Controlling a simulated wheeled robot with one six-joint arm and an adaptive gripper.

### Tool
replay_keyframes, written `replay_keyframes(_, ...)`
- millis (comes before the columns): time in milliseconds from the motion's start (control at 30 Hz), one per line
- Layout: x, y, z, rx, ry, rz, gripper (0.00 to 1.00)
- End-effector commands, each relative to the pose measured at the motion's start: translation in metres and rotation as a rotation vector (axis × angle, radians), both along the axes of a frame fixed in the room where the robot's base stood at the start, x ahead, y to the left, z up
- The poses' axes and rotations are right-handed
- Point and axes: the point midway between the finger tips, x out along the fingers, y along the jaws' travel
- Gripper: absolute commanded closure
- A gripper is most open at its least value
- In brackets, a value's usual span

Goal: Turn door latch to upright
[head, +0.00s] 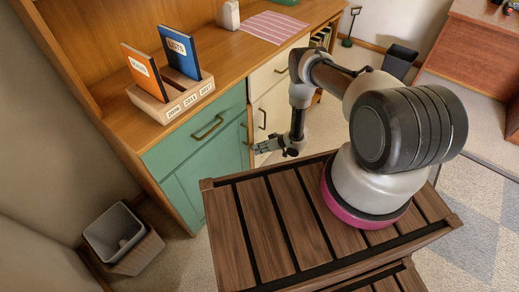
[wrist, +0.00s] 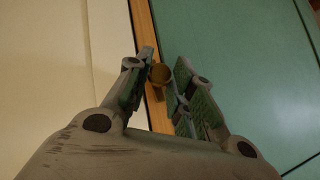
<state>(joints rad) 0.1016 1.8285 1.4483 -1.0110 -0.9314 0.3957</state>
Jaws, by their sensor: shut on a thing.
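The door latch (wrist: 160,74) is a small brown piece on the wooden strip between the cream door and the green door. In the wrist view its rounded end shows between my fingertips, and a bit of it shows just below. Its tilt is hard to tell, as my fingers hide part of it. My gripper (wrist: 162,85) is shut on the latch, one finger on each side. In the head view my gripper (head: 252,147) reaches the cabinet front at the edge of the green door (head: 205,180); the latch is too small to make out there.
A green drawer (head: 200,132) sits above the green door. The counter holds a wooden book holder (head: 172,101) with two books. A slatted wooden top (head: 262,215) lies below my arm. A grey bin (head: 115,235) stands at lower left.

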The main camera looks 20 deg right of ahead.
Motion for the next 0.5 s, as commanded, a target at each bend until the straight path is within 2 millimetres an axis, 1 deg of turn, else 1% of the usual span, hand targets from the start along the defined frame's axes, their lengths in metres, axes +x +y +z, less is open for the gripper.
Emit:
replay_keyframes(200, 0.0011, -0.0011, -0.0001, 0.065, 0.047, 0.0, 1.0)
replay_keyframes(467, 0.0008, -0.0007, -0.0001, 0.067, 0.049, 0.001, 1.0)
replay_keyframes(500, 0.0008, -0.0007, -0.0001, 0.067, 0.049, 0.001, 0.73)
